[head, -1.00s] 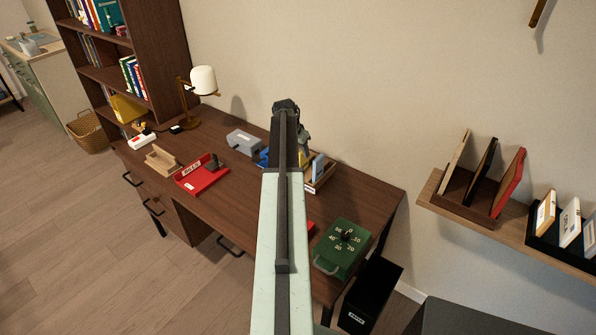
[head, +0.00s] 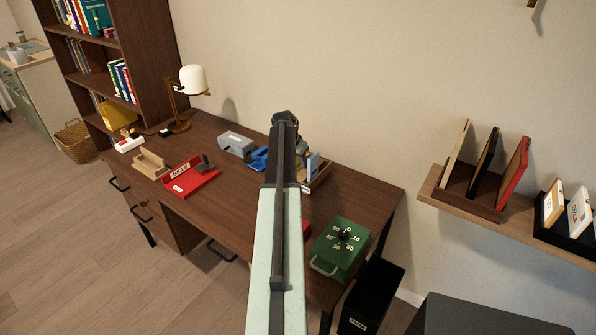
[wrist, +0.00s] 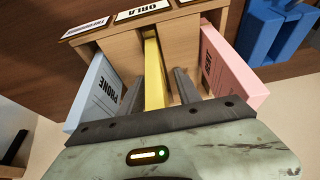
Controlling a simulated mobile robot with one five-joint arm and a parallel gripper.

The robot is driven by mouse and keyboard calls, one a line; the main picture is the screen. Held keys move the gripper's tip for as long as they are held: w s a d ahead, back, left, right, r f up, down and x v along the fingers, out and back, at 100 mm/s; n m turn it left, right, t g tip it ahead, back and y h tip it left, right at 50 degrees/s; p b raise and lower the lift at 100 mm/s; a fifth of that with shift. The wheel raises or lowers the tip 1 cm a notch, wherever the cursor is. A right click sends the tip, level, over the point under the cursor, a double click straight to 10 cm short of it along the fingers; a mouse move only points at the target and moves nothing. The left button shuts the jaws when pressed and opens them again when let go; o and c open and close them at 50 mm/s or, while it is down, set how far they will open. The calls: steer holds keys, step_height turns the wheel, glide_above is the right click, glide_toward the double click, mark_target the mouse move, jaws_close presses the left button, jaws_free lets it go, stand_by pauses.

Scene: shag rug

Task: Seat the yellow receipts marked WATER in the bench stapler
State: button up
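A yellow slip (wrist: 153,72) stands upright in a wooden sorter (head: 318,183), also seen in the wrist view (wrist: 181,45); no writing shows on its visible edge. My gripper (wrist: 160,78) is open, with one finger on each side of the slip and small gaps beside it. The gripper tip in the head view (head: 300,150) is partly hidden by my arm. On the desk behind it are a grey device (head: 235,143) and a blue device (head: 259,156), the latter probably also in the wrist view (wrist: 275,32). I cannot tell which is the stapler.
A blue PHONE slip (wrist: 92,92) and a pink slip (wrist: 232,68) flank the yellow one in the sorter. A red BILLS tray (head: 190,182), a green timer (head: 340,245) and a lamp (head: 193,80) stand on the desk (head: 225,205). A wall shelf (head: 515,225) is right.

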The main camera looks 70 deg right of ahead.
steer(key=shift+r, duration=0.1)
jaws_close()
steer(key=shift+r+p, duration=0.1)
steer(key=shift+p, duration=0.2)
